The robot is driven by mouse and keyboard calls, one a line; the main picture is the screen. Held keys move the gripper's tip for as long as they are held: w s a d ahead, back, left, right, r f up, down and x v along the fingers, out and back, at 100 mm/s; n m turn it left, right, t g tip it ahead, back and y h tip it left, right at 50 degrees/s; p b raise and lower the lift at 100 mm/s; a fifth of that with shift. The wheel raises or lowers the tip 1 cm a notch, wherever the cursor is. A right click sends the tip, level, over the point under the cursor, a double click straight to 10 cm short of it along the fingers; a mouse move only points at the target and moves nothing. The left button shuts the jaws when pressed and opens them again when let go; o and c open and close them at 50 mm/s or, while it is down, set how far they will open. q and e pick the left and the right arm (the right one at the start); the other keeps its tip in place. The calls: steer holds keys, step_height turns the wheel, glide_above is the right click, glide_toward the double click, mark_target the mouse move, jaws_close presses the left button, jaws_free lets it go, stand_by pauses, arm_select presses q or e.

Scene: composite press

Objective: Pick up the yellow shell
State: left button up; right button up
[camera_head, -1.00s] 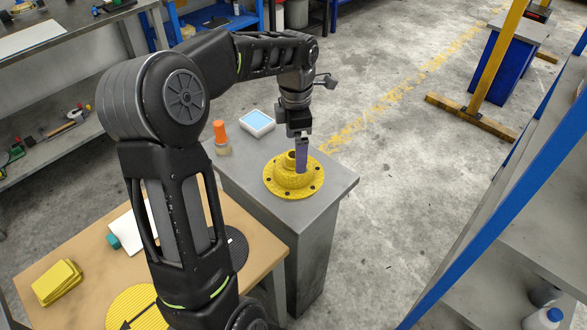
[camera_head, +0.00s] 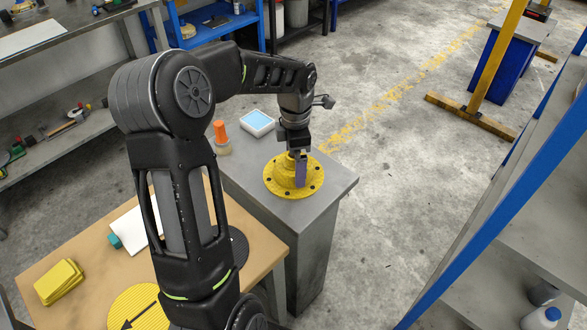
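The yellow shell (camera_head: 282,187) is a round flange with dark holes around its rim and a raised hub. It sits flat on the grey pedestal (camera_head: 334,186). My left gripper (camera_head: 300,175), at the end of the arm coming in from the left, points down at the hub. One purple finger shows in front of the hub. The other finger is hidden, so I cannot tell how far apart they are or whether they touch the shell. My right gripper is not in view.
An orange-topped object (camera_head: 221,136) and a white device with a blue screen (camera_head: 257,123) stand behind the shell on the pedestal. A wooden table (camera_head: 85,239) with yellow pieces (camera_head: 60,283) is at the left front. A blue-framed shelf (camera_head: 500,205) stands at the right. Floor between is clear.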

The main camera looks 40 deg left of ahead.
arm_select(q)
steer(key=shift+c, duration=0.4)
steer(key=c, duration=1.4)
step_height(320, 180, up, 10)
steer(key=shift+r, duration=0.1)
